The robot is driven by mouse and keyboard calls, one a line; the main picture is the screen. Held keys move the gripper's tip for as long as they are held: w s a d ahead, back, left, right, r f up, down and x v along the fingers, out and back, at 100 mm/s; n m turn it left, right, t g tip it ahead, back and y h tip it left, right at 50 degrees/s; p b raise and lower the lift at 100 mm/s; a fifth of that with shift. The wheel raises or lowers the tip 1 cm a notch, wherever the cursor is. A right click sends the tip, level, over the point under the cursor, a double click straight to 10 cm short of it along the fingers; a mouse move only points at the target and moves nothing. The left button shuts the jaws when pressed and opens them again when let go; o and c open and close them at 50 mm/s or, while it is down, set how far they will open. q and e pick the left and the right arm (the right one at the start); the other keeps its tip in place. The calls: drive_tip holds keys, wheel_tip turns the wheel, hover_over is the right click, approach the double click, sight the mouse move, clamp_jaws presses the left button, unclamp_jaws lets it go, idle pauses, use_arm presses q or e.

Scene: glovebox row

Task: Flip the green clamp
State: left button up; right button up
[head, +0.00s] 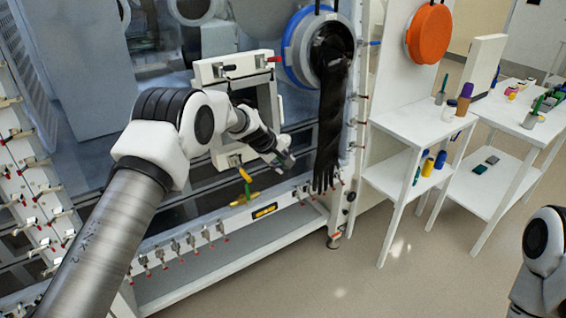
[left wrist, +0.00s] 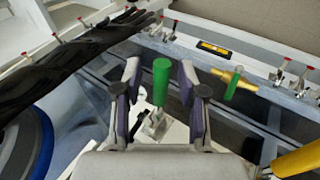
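The green clamp shows in the left wrist view as an upright green handle (left wrist: 161,80) on a metal base (left wrist: 154,126). My left gripper (left wrist: 160,78) is open, with one finger on each side of the green handle and a visible gap to both. In the head view my left gripper (head: 286,158) is at the right side of the white square door frame (head: 203,74); I cannot make out the green clamp there, and the gripper seems to hide it. My right arm shows at the lower right of the head view, but its gripper is out of the picture.
A red-handled clamp (head: 275,59) and a yellow-handled one (head: 245,175) sit on the door frame. A green-and-yellow handle (head: 245,198) is below. A black glove (head: 330,125) hangs close to the right from a blue ring (head: 293,48). White side tables (head: 410,125) stand farther right.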

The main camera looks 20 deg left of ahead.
use_arm(q)
drive_tip(key=v, duration=1.2)
idle(0.4)
